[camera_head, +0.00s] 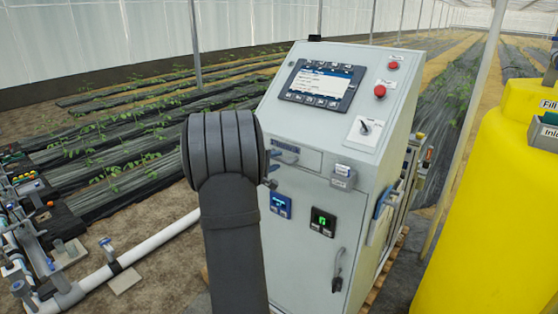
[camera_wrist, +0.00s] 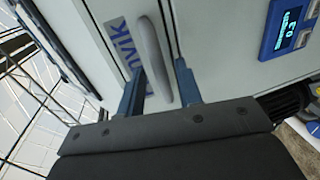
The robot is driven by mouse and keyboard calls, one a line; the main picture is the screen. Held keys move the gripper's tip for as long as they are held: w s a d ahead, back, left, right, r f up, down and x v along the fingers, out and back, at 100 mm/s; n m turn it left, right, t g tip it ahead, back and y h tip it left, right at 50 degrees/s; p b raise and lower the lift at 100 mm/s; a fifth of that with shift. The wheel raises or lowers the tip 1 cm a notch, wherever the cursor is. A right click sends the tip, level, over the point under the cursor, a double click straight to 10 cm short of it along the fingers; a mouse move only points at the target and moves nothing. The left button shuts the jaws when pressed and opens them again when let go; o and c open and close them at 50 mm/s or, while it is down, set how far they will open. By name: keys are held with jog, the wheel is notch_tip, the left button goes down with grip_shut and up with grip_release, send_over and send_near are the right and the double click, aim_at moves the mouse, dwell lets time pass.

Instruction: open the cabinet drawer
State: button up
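The grey control cabinet (camera_head: 330,125) stands right of centre in the head view. Its drawer (camera_head: 306,160) is a shallow panel below the sloped console and looks flush with the front. My arm covers the drawer's left side there and hides most of my gripper. In the wrist view the pale grey bar handle (camera_wrist: 152,55) stands out from the drawer front (camera_wrist: 105,25), beside partly hidden blue lettering. My gripper (camera_wrist: 160,67) is open, with one blue finger on each side of the handle. Gaps show between the handle and both fingers.
A blue display module (camera_wrist: 287,28) sits right of the drawer in the wrist view. The console has a screen (camera_head: 320,84), red buttons and a switch. A yellow tank (camera_head: 500,200) stands at the right; white pipe (camera_head: 150,245) runs at the lower left.

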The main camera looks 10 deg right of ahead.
jog(key=shift+x, duration=1.3)
grip_shut()
jog(key=shift+s+a, duration=0.1)
jog(key=f+v, duration=0.2)
jog(key=v, duration=0.7)
jog(key=f+v, duration=0.2)
jog(key=v, duration=0.7)
jog(key=shift+s+a, duration=0.5)
jog(key=shift+s, duration=0.05)
jog(key=shift+r, duration=0.1)
grip_release()
